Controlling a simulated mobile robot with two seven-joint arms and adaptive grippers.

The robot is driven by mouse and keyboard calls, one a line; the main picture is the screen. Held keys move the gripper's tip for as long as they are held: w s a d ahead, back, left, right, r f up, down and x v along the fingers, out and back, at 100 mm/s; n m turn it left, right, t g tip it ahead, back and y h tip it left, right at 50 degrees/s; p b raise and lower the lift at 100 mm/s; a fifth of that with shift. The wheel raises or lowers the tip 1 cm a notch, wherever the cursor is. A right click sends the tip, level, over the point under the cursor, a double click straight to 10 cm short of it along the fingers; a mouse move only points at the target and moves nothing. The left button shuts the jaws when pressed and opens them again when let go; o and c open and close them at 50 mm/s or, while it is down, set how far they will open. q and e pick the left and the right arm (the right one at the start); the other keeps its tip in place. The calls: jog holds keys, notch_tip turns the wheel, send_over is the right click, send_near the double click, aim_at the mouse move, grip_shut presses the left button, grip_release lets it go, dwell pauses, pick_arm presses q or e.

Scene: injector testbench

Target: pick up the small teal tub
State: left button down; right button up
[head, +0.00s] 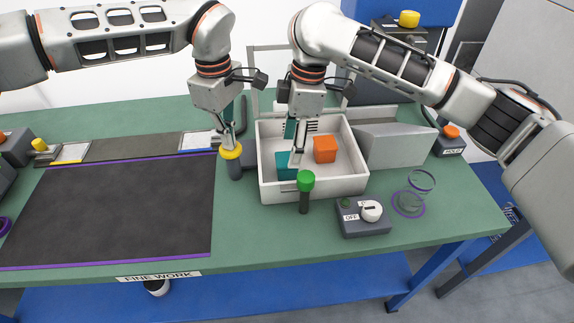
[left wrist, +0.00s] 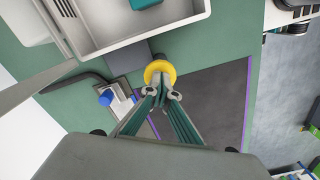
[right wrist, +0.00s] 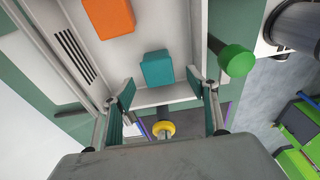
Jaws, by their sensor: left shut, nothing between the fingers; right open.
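The small teal tub (head: 283,166) sits inside the white bin (head: 336,188), near its left front side. It also shows in the right wrist view (right wrist: 157,70), and its edge shows at the top of the left wrist view (left wrist: 145,3). My right gripper (head: 294,148) is open and points down over the bin. In the right wrist view the tub appears between and beyond its spread fingertips (right wrist: 167,91), with nothing held. In the head view a finger partly covers the tub. My left gripper (head: 230,138) is shut and empty, just above the yellow-topped post (head: 235,170).
An orange block (head: 325,149) lies in the bin right of the tub. A green-topped post (head: 306,190) and a switch box (head: 362,216) stand in front of the bin. Purple-rimmed rings (head: 409,203) lie to the right. The dark mat (head: 110,210) at left is clear.

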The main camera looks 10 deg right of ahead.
aim_at(288, 158)
jog(key=shift+w+a+f, duration=0.1)
jog(key=shift+a+f, duration=0.1)
jog(key=shift+f, duration=0.9)
jog(key=shift+w+a+f, duration=0.1)
jog(key=shift+a+f, duration=0.1)
jog(key=shift+f, duration=0.9)
jog(key=shift+a+f, duration=0.2)
jog(key=shift+f, duration=0.9)
jog(key=shift+c, duration=0.3)
jog(key=c, duration=1.2)
